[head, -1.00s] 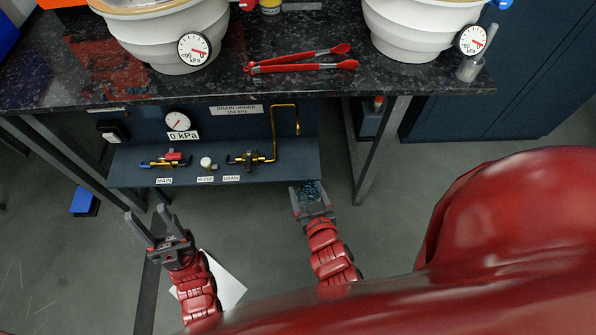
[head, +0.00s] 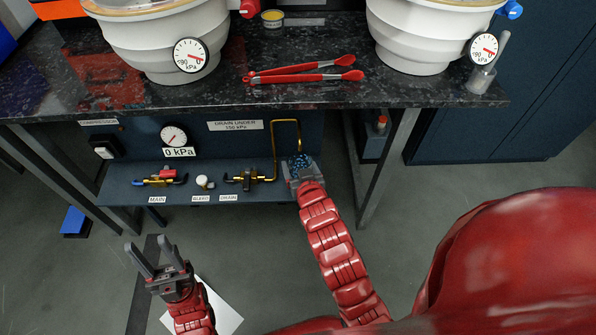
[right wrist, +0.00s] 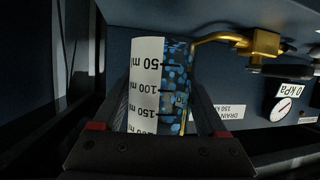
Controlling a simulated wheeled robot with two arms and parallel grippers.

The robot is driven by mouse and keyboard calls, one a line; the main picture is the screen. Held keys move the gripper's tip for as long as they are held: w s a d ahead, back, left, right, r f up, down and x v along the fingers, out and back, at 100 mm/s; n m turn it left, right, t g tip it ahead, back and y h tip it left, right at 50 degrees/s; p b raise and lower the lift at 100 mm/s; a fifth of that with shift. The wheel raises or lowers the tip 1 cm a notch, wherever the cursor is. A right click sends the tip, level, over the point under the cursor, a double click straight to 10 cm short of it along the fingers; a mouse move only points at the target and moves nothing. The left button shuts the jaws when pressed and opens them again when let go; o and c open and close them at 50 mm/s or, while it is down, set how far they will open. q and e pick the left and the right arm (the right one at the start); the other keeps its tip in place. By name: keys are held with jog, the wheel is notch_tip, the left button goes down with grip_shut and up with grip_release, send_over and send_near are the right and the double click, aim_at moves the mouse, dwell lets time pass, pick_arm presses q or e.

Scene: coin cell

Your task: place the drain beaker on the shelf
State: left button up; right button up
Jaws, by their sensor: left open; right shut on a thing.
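The drain beaker (right wrist: 175,90) is a clear, graduated cylinder with a white scale and blue speckles; in the head view (head: 299,161) it shows as a small blue-speckled top. My right gripper (head: 302,172) is shut on it, and its fingers lie on both sides of the beaker in the right wrist view (right wrist: 165,125). The beaker is at the right end of the dark blue shelf (head: 215,197), close to the brass drain pipe's end (right wrist: 205,40). I cannot tell whether it touches the shelf. My left gripper (head: 155,258) is open and empty, low at the left.
Above the shelf is a dark speckled bench (head: 330,95) with white vessels and red tongs (head: 305,76). Valves labelled main, bleed and drain (head: 246,177) stand along the shelf. A gauge (head: 173,137) reads 0 kPa. A table leg (head: 385,165) stands right of the beaker.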

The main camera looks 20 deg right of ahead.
jog(key=shift+w+d, duration=0.15)
jog(key=shift+w, duration=0.3)
jog(key=shift+s+f+b, duration=0.1)
jog(key=shift+f+b, duration=0.5)
jog(key=shift+f, duration=1.15)
jog(key=shift+f, duration=0.2)
jog(key=o, duration=1.4)
jog(key=shift+o, duration=0.2)
jog(key=shift+r, duration=0.1)
